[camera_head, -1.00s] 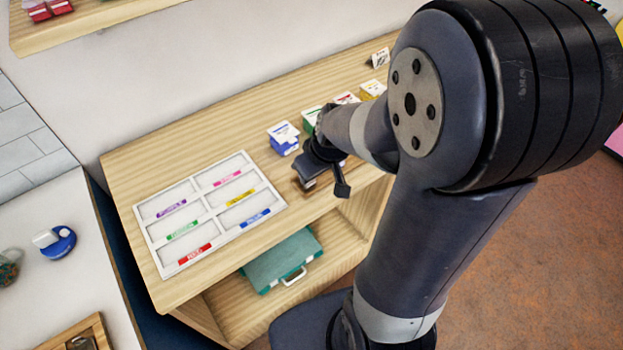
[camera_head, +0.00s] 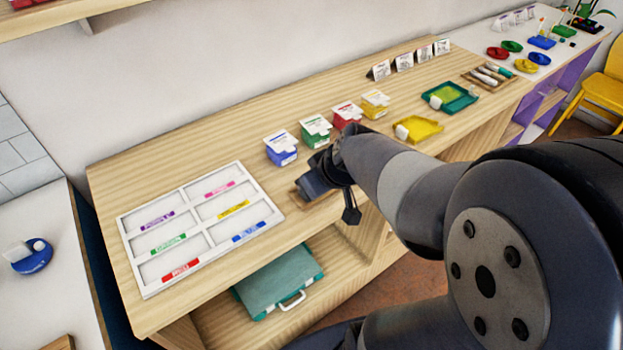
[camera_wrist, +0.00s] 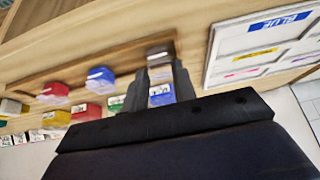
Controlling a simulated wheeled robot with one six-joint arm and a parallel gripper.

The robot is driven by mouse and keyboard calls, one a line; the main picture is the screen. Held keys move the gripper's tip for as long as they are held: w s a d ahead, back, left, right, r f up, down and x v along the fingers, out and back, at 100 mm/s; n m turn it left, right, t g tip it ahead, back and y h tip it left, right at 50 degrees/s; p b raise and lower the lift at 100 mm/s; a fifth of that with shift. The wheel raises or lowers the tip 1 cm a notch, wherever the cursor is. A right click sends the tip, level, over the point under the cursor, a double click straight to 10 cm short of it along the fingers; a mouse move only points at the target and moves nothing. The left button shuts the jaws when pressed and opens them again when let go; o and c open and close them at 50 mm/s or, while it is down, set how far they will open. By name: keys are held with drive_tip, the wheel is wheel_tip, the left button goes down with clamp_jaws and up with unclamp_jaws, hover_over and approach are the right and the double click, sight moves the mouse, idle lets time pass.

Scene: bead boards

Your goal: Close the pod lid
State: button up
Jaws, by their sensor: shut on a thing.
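My gripper (camera_head: 318,182) is low over the front of the wooden bench, by the end of a narrow wooden tray (camera_head: 314,201). In the wrist view, its fingers close on a small greyish thing (camera_wrist: 160,56) at the tray's end. That thing is blurred, and I cannot tell whether it is the pod or its lid. Small round containers, one red (camera_wrist: 52,92) and one blue (camera_wrist: 100,80), sit along the same tray in the wrist view. My arm hides most of the tray in the head view.
Behind the gripper stand blue (camera_head: 281,148), green (camera_head: 315,131), red (camera_head: 347,114) and yellow (camera_head: 375,104) card boxes. A white sorting board (camera_head: 205,222) lies to the left. A teal case (camera_head: 278,282) lies on the shelf below.

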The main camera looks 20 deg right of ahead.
drive_tip(key=o, duration=1)
drive_tip(key=shift+r, duration=0.1)
drive_tip(key=p+v, duration=0.1)
drive_tip(key=v, duration=0.9)
drive_tip(key=shift+s+r, duration=0.2)
drive_tip(key=shift+s, duration=0.1)
drive_tip(key=shift+d, duration=0.1)
drive_tip(key=b+x, duration=0.1)
drive_tip(key=x, duration=1)
drive_tip(key=shift+r, duration=0.15)
